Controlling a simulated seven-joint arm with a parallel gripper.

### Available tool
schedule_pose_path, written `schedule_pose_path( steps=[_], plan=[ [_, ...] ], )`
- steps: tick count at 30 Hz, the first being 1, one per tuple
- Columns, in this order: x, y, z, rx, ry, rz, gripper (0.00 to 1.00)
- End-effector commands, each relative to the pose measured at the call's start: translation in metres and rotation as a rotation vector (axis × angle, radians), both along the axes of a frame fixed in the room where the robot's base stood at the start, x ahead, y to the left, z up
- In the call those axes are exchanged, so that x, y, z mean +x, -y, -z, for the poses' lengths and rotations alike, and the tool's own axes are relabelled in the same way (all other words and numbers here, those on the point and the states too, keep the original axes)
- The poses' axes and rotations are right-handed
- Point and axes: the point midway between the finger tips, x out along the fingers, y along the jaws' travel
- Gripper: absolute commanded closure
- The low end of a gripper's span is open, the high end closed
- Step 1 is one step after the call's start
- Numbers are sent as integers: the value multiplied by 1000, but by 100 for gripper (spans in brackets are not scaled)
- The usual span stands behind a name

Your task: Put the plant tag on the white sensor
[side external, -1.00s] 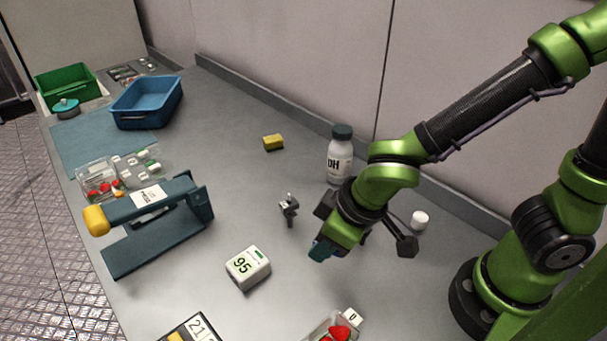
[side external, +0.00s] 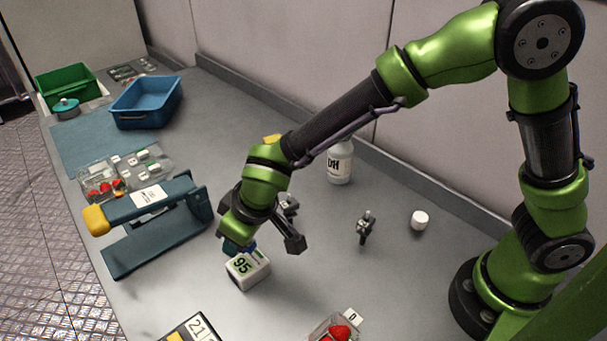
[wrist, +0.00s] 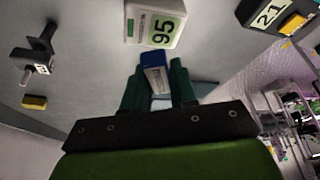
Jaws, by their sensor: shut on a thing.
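The white sensor (side external: 248,271) is a small white box with a green display reading 95, on the grey bench. It also shows at the top of the wrist view (wrist: 155,22). My gripper (wrist: 156,85) is shut on the plant tag (wrist: 155,72), a small blue and white piece between its dark green fingers. In the side view my gripper (side external: 238,246) points down at the sensor's far edge. The tag is mostly hidden there by the fingers, and I cannot tell whether it touches the sensor.
A dark blue press with a yellow handle (side external: 150,215) stands left of my gripper. Small dark clamps (side external: 365,228) stand nearby. A black counter reading 21 (side external: 192,329) and a berry punnet (side external: 337,330) are at the front.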

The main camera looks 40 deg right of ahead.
Motion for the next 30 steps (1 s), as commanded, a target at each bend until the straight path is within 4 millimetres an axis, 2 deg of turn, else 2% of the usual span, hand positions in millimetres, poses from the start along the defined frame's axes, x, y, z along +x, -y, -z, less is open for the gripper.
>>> schedule_pose_path(
  steps=[1,5,17,18,22,23,30],
  plan=[
    [-2,2,12,-7,-7,-1,100],
    [-2,2,26,-5,-6,0,100],
    [-2,2,31,-4,-4,1,100],
    [-2,2,31,-4,-4,1,70],
    [-2,1,31,-4,-4,1,50],
    [-2,1,31,-4,-4,1,48],
    [-2,1,31,-2,-3,0,48]
  ],
)
